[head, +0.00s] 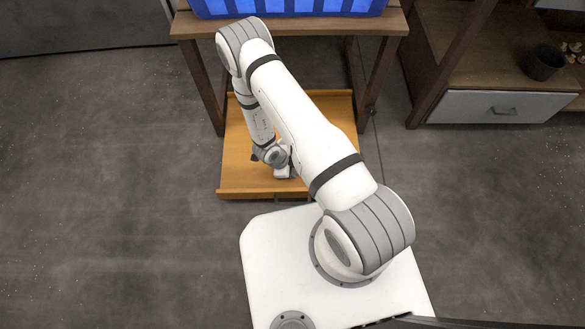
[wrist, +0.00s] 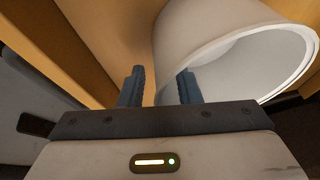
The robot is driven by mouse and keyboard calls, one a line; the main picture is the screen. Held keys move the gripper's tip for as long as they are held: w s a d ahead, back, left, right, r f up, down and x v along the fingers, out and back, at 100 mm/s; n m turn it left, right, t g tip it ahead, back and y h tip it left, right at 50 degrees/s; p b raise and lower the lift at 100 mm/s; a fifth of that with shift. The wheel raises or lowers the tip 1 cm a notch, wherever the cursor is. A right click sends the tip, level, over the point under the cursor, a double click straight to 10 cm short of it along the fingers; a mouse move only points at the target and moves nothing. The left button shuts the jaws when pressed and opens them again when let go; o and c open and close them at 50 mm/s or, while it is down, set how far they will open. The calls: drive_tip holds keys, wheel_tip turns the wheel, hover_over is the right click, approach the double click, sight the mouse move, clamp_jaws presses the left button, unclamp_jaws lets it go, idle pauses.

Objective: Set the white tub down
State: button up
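The white tub (wrist: 205,30) fills the upper right of the wrist view, its round open mouth facing right and toward the camera. My gripper (wrist: 160,82) has its two dark fingers spread apart at the tub's near left side. The left finger stands clear of the tub's wall, with orange-brown surface showing between them. The right finger overlaps the tub's rim; I cannot tell whether it touches or reaches inside. In the head view my gripper is low over an orange wooden tray or drawer (head: 235,165), and the tub cannot be made out clearly there.
A wooden table (head: 190,27) with a blue crate (head: 290,8) stands behind the orange tray. A shelf with a white drawer (head: 495,107) and a dark pot (head: 544,62) is at the right. The grey floor at left is clear.

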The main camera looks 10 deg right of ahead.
drive_tip(key=w+a+r+n+t+y+p, duration=0.1)
drive_tip(key=w+a+r+p, duration=0.15)
drive_tip(key=r, duration=0.55)
drive_tip(key=w+a+r+n+y+p, duration=0.15)
drive_tip(key=a+r, duration=0.25)
drive_tip(key=r, duration=0.4)
drive_tip(key=w+a+r+n+t+y+p, duration=0.1)
drive_tip(key=w+a+r+n+y+p, duration=0.15)
drive_tip(key=r, duration=0.55)
wheel_tip(320, 180, up, 16)
drive_tip(key=w+n+y, duration=0.1)
drive_tip(key=n+y, duration=0.1)
drive_tip(key=n, duration=0.4)
drive_tip(key=s+d+r+n+h, duration=0.1)
drive_tip(key=s+d+r+n, duration=0.4)
drive_tip(key=s+r, duration=0.4)
drive_tip(key=s+d+r+n+g+h, duration=0.1)
drive_tip(key=s+d+r+n, duration=0.4)
drive_tip(key=s+d+r, duration=0.3)
wheel_tip(320, 180, up, 2)
drive_tip(key=shift+s+n+b, duration=0.3)
drive_tip(key=shift+s+b, duration=0.05)
drive_tip(key=shift+s, duration=0.5)
drive_tip(key=shift+s, duration=0.1)
